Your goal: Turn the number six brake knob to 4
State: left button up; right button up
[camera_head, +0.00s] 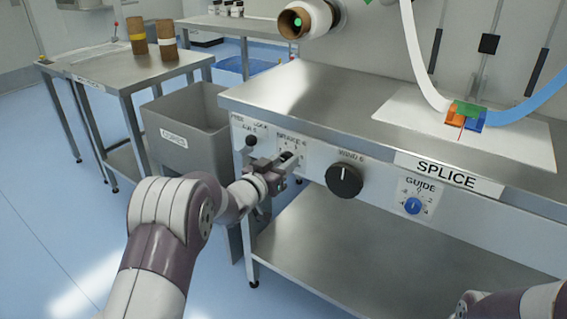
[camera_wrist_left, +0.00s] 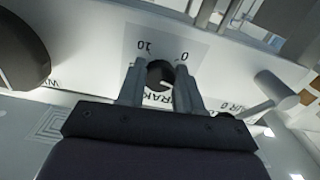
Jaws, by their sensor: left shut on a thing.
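The number six brake knob (camera_wrist_left: 160,72) is a small dark round knob with a light mark, seen in the left wrist view. It sits on a white dial plate where 10 and 0 can be read. My left gripper (camera_head: 287,162) is at the panel under the BRAKE 6 label (camera_head: 291,138). In the left wrist view its two fingers stand on either side of the knob, shut on it. The gripper hides most of the knob in the head view. The setting the mark points to cannot be read. Only part of my right arm shows at lower right.
A large black WIND 6 knob (camera_head: 344,180) is close to the right of the gripper. A blue GUIDE knob (camera_head: 412,206) is farther right. A grey bin (camera_head: 188,125) stands left of the steel bench (camera_head: 300,90).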

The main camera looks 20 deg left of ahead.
pick_arm(q)
jog(key=m+b, duration=0.5)
jog(key=m, duration=0.5)
jog(key=shift+a, duration=0.1)
jog(key=shift+m, duration=0.3)
dwell(0.4)
jog(key=o, duration=1)
jog(key=shift+o, duration=0.2)
